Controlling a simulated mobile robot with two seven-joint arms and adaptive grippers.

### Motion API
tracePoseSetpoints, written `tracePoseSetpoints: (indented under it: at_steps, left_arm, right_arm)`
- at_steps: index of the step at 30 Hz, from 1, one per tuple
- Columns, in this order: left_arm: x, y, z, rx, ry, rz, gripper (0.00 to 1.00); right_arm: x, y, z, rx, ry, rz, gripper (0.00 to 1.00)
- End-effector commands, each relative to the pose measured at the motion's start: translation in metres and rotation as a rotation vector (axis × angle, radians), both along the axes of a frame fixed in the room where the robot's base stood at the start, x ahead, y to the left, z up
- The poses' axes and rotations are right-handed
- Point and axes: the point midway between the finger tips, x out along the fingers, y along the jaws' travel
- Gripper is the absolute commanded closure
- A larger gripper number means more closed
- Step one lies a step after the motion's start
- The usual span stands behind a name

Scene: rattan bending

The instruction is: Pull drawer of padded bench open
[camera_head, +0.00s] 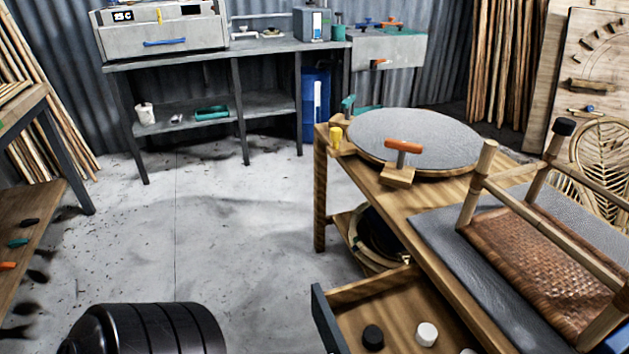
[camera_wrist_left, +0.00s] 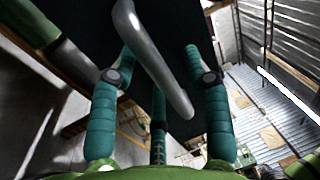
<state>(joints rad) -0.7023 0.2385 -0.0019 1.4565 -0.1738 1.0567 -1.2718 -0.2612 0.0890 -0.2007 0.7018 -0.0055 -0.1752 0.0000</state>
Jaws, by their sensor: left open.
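The padded bench (camera_head: 405,215) stands at the right in the head view, with a wooden top and grey pads. Its wooden drawer (camera_head: 385,312) sticks out at the lower edge, open far enough to show its inside. Its dark front panel (camera_head: 325,320) faces left. A black cap (camera_head: 373,337) and a white cap (camera_head: 427,334) lie inside. In the left wrist view, the silver handle (camera_wrist_left: 171,78) crosses the dark drawer front (camera_wrist_left: 85,38). My left gripper (camera_wrist_left: 160,53) is open, its teal fingers on both sides of the handle; contact is unclear. My right gripper is not in view.
On the bench are a round grey pad (camera_head: 415,135), a clamp with an orange handle (camera_head: 403,147) and a wooden frame with a woven seat (camera_head: 545,262). A workbench (camera_head: 270,47) stands at the back.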

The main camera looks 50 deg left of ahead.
Motion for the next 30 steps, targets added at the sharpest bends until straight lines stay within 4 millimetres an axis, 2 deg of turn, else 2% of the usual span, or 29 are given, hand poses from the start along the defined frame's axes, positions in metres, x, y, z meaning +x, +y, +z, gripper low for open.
tracePoseSetpoints:
  at_steps: [7,21,25,30]
  left_arm:
    - [-0.01,0.004,-0.003,0.001,0.003,0.0,0.52]
    - [-0.094,0.034,-0.02,0.001,0.004,0.001,0.52]
    - [-0.106,0.039,-0.022,0.001,0.002,0.0,0.52]
    - [-0.111,0.04,-0.022,0.0,-0.001,0.0,0.52]
  right_arm:
    - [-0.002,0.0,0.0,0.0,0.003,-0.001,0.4]
    - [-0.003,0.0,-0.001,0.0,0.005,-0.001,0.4]
    - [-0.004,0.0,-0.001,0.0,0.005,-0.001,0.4]
    - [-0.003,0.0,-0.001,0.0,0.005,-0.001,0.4]
